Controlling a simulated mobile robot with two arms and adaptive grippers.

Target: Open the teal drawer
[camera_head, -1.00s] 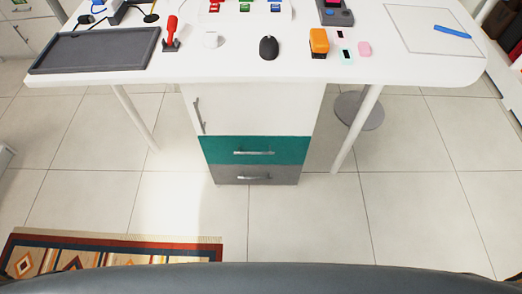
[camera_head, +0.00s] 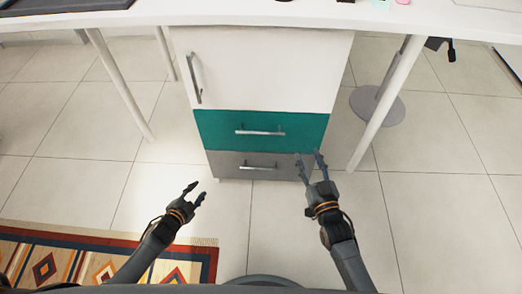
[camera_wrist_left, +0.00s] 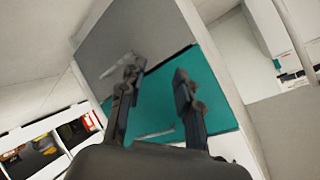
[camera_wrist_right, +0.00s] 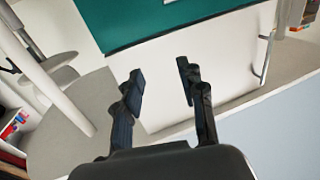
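The teal drawer (camera_head: 220,128) is shut, in the cabinet under the desk, between a white door above and a grey drawer below. Its silver bar handle (camera_head: 260,132) runs level across its front. My left gripper (camera_head: 193,193) is open and empty, in front of and below the cabinet's left side. In the left wrist view the teal front (camera_wrist_left: 205,75) shows beyond its fingers. My right gripper (camera_head: 308,166) is open and empty, by the lower right corner of the cabinet, right of the grey drawer's handle. The right wrist view also shows the teal front (camera_wrist_right: 150,22).
The white cabinet door (camera_head: 265,70) has an upright handle at its left. Desk legs (camera_head: 385,100) stand on both sides of the cabinet. A round grey base (camera_head: 378,106) is on the floor at right. A patterned rug (camera_head: 80,262) lies at lower left. Tiled floor before the cabinet is clear.

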